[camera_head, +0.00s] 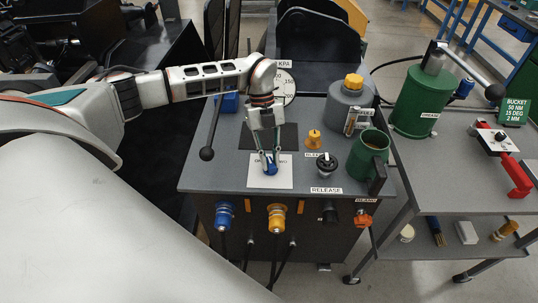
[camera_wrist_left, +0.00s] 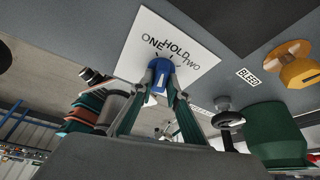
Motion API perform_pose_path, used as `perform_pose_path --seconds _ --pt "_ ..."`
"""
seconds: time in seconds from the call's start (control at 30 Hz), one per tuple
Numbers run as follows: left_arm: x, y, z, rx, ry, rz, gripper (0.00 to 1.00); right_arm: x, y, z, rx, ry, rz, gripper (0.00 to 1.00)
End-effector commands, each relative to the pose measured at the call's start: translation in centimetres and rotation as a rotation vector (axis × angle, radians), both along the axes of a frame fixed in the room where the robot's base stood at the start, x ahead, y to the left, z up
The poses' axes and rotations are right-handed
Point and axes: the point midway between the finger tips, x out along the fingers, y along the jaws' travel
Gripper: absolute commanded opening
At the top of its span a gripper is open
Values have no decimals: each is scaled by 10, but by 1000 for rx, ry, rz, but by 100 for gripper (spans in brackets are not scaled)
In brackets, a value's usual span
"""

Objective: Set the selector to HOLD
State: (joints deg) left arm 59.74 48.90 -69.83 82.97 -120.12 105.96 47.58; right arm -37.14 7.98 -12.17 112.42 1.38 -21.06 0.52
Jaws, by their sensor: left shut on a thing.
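The selector is a blue knob (camera_head: 270,169) on a white plate (camera_head: 284,182) on top of the grey bench. In the left wrist view the plate (camera_wrist_left: 139,53) reads ONE, HOLD and TWO, with short tick marks around the knob (camera_wrist_left: 160,68). My left gripper (camera_head: 267,163) reaches down from above and is shut on the knob, one finger on each side. In the left wrist view the fingertips (camera_wrist_left: 161,80) flank the knob and a light mark shows on it. I cannot tell surely which word it points to. My right gripper is not in view.
A black ball-ended lever (camera_head: 206,153) is at the left. A grey jug (camera_head: 348,106) and gauge (camera_head: 285,86) stand behind. Couplers (camera_head: 277,216) line the front.

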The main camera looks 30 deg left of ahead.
Motion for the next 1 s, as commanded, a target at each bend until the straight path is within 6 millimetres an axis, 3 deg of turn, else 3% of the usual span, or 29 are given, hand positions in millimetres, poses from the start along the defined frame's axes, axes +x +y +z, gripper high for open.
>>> perform_pose_path --seconds 0.43,1.0 --pt "1 -2 2 0 1 -280 0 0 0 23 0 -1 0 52" --pt "2 -2 0 -1 -1 -345 0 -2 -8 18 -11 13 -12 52"
